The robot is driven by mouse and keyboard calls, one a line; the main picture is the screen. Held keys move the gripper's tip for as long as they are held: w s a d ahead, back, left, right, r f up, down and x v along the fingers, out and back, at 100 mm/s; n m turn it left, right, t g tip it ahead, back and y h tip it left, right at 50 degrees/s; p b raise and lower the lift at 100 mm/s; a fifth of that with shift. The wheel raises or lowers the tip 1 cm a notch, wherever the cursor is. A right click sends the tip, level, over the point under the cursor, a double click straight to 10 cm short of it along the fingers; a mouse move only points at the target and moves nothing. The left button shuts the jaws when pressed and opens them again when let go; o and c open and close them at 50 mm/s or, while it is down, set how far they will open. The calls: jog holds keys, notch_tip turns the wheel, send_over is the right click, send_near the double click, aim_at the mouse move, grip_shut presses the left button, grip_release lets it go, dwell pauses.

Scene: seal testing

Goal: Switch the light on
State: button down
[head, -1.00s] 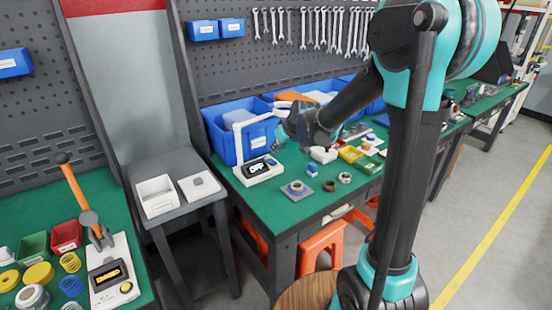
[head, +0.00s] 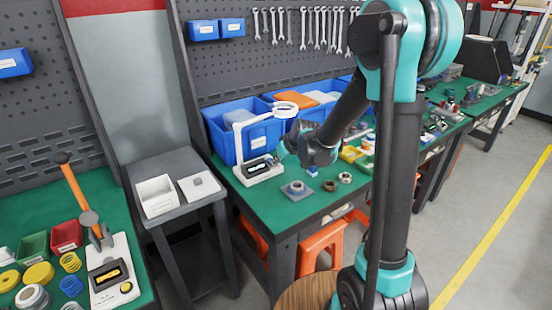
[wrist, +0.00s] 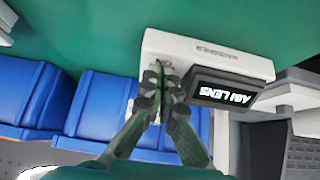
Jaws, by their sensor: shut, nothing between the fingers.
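The white lamp has a ring head (head: 285,109) on a bent arm and a base (head: 250,178) at the left end of the green bench. In the wrist view the white base (wrist: 200,50) carries a dark display (wrist: 225,88) with lit white lettering, seen upside down. My gripper (wrist: 160,82) is shut and empty, with its fingertips over the base beside the display. I cannot tell if they touch it. The fingers cover whatever lies under them. In the head view my gripper (head: 284,152) is at the right end of the base.
Blue bins (head: 222,133) stand behind the lamp. A grey plate with a ring part (head: 297,188) and small parts lie on the bench to the right. A grey side table (head: 180,216) with a white box (head: 156,196) stands to the left.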

jog(key=shift+r, duration=0.15)
jog(key=shift+r, duration=0.7)
jog(key=shift+r, duration=0.1)
jog(key=shift+r, duration=0.3)
jog(key=r, duration=0.3)
jog(key=shift+s+d+r, duration=0.3)
jog(key=shift+s+r, duration=0.05)
jog(key=shift+s, duration=0.05)
jog(key=s+d+f+v, duration=0.1)
jog(key=v, duration=0.8)
jog(key=shift+f, duration=0.2)
jog(key=shift+s, duration=0.2)
jog(key=s+d+f+m+h, duration=0.1)
jog(key=s+d+f+m, duration=0.1)
jog(key=s+d+f, duration=0.3)
jog(key=s+d+f+m+g+h, duration=0.1)
jog(key=s+d+f, duration=0.4)
jog(key=s, duration=0.5)
jog(key=s+d+f+m+g+h, duration=0.1)
jog(key=s+d+f+m, duration=0.3)
jog(key=s, duration=0.4)
jog(key=d+f+h, duration=0.1)
jog(key=d, duration=0.1)
jog(key=shift+d+h, duration=0.3)
jog(key=shift+d, duration=0.1)
